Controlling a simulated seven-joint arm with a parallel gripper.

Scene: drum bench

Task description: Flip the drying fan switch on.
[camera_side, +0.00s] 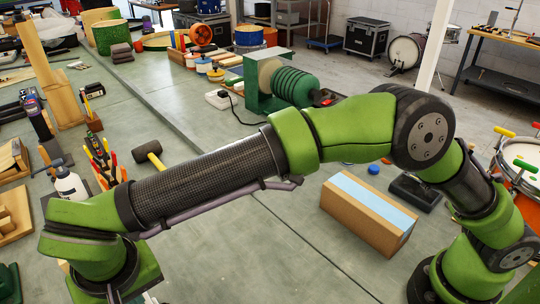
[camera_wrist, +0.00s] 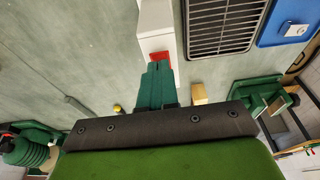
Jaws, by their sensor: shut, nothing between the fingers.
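In the wrist view, a red switch (camera_wrist: 160,56) sits at the near end of a white housing (camera_wrist: 156,22). Its lower part is covered by my fingers, so I cannot tell which way it is tipped. My gripper (camera_wrist: 157,68) is shut and empty, its teal fingertips overlapping the switch's near edge. Whether they touch it or hover over it I cannot tell. A grey slatted grille (camera_wrist: 224,25), perhaps the drying fan's, lies just right of the housing. In the side view my gripper is out of sight, and I cannot make out this switch there.
A blue panel (camera_wrist: 270,36) lies right of the grille. A tan block (camera_wrist: 199,92) and a green stand (camera_wrist: 258,97) are to the fingers' right. In the side view, a cardboard box (camera_side: 362,222), a mallet (camera_side: 148,150) and a green machine (camera_side: 262,88) stand around my arm.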

